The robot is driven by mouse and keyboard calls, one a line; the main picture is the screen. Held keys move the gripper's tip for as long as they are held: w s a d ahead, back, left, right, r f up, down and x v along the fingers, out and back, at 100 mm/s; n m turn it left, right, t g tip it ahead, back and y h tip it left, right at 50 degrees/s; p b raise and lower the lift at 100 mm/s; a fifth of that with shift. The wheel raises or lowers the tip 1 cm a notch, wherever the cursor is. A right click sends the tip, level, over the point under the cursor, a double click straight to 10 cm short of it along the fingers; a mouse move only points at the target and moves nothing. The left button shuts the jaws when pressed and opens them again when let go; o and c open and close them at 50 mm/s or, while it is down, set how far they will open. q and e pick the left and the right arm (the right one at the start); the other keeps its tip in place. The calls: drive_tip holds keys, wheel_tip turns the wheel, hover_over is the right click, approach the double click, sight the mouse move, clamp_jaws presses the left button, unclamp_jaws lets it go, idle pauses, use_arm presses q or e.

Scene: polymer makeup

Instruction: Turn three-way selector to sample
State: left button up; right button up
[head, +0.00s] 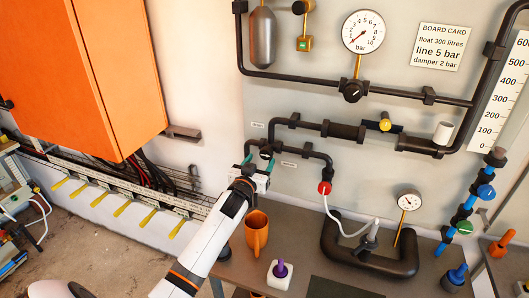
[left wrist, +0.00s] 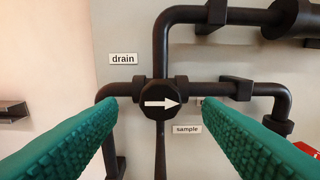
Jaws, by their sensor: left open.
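The three-way selector (left wrist: 160,92) is a dark round knob on dark piping on the wall. Its white arrow points right in the left wrist view, toward the side with the "sample" label (left wrist: 187,129). The "drain" label (left wrist: 123,59) is at its upper left. A dark bar runs down below the knob; I cannot tell if it is a lever or a pipe. My left gripper (left wrist: 160,100) is open, its green fingers to the left and right of the knob with gaps showing. In the head view the gripper (head: 258,161) reaches the selector and partly hides it. My right gripper is not in view.
A red fitting (head: 324,188) with a white hose ends the pipe on the right. An orange cabinet (head: 90,70) hangs at the left.

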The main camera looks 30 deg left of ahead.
sight(265, 154)
use_arm(q)
drive_tip(key=shift+p+x, duration=0.4)
drive_tip(key=shift+x, duration=1.85)
drive_tip(key=shift+d, duration=0.1)
drive_tip(key=shift+c, duration=0.3)
drive_tip(key=c, duration=0.9)
